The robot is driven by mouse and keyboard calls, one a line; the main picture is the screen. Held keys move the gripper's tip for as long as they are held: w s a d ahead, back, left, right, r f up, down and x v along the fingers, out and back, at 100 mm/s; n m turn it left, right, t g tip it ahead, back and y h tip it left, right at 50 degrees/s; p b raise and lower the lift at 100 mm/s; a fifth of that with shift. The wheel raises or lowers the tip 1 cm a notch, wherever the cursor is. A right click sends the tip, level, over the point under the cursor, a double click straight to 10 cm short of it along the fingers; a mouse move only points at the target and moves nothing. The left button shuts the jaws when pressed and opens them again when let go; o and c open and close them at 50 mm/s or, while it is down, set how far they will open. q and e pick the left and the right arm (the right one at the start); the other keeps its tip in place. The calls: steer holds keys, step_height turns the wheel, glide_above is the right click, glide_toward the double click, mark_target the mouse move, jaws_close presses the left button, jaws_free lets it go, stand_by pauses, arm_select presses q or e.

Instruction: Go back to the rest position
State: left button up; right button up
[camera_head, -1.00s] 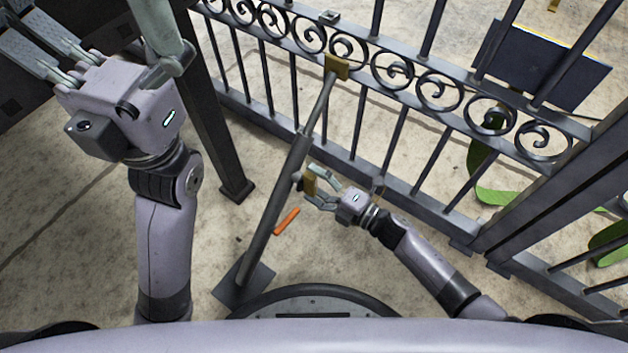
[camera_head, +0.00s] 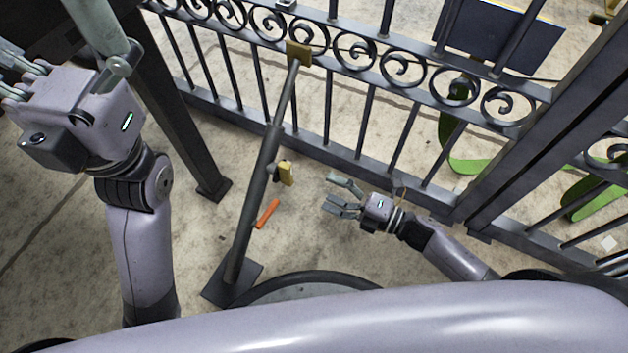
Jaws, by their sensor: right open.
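My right gripper (camera_head: 329,190) is open and empty, right of the dark gate strut and in front of the gate. A gap separates its fingers from the small yellow block (camera_head: 286,173) on the strut. My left gripper (camera_head: 8,78) is at the left edge, its fingers partly cut off, so I cannot tell whether it is open or shut. The dark strut (camera_head: 255,196) runs from a floor plate up to a yellow-brown bracket (camera_head: 298,52) on the gate (camera_head: 350,50).
An orange bar (camera_head: 268,213) is beside the strut, near the floor. A dark gate post (camera_head: 175,110) stands left, close to my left arm. A thick post (camera_head: 545,115) stands right. A dark blue panel (camera_head: 505,35) and green leaf-like shapes (camera_head: 465,165) show behind the gate.

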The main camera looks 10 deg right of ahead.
steer(key=shift+s+d, duration=0.25)
steer(key=shift+d, duration=0.1)
stand_by(0.3)
